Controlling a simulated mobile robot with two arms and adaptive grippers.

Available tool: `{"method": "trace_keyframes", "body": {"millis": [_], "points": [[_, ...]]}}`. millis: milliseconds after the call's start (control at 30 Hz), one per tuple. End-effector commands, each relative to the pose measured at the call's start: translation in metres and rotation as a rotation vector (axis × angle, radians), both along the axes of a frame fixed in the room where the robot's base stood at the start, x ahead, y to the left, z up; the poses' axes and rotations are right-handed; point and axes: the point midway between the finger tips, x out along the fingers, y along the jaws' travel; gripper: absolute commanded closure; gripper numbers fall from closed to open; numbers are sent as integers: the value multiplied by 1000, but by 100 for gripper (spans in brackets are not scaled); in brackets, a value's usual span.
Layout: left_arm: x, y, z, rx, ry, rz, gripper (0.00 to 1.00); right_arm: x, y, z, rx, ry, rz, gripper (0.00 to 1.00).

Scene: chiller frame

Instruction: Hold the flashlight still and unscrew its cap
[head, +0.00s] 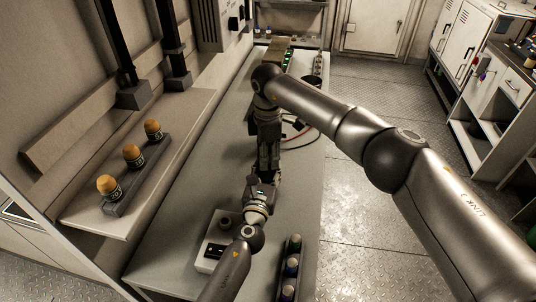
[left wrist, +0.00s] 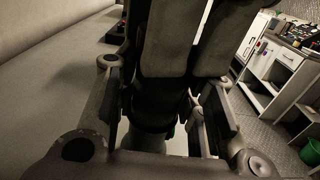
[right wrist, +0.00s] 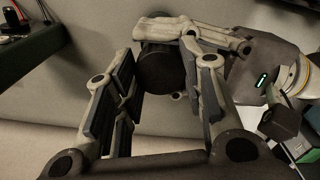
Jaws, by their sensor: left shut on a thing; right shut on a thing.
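The flashlight is a dark cylinder (left wrist: 150,138) between the fingers of my left gripper (left wrist: 160,118) in the left wrist view. In the right wrist view a dark round end (right wrist: 162,72) shows near the fingertips of my right gripper (right wrist: 162,88); I cannot tell if it is the cap. In the head view my left gripper (head: 266,180) comes from below and my right gripper (head: 268,152) from above. They meet closely over the bench, each shut on the flashlight. The grippers hide most of it, including the joint between cap and body.
The long bench (head: 205,170) has a white box (head: 212,258) and a dark rack of small cylinders (head: 290,268) at the front. A cable (head: 298,135) lies behind my grippers. Three orange-topped jars (head: 132,154) stand on the left shelf. Floor is clear at right.

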Motion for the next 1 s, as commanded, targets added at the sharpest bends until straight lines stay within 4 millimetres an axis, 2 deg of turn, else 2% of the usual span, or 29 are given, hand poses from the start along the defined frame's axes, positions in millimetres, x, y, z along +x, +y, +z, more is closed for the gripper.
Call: {"method": "trace_keyframes", "body": {"millis": [567, 600, 700, 733, 1000], "points": [[-1, 0, -1, -1, 2, 0, 100, 2, -1, 1, 0, -6, -4, 91], [-1, 0, -1, -1, 2, 0, 100, 2, -1, 1, 0, -6, -4, 58], [-1, 0, -1, -1, 2, 0, 100, 2, -1, 1, 0, -5, -4, 45], [-1, 0, -1, -1, 2, 0, 100, 2, -1, 1, 0, -5, -3, 41], [0, 0, -1, 0, 2, 0, 100, 1, 0, 0, 0, -2, -2, 41]]}}
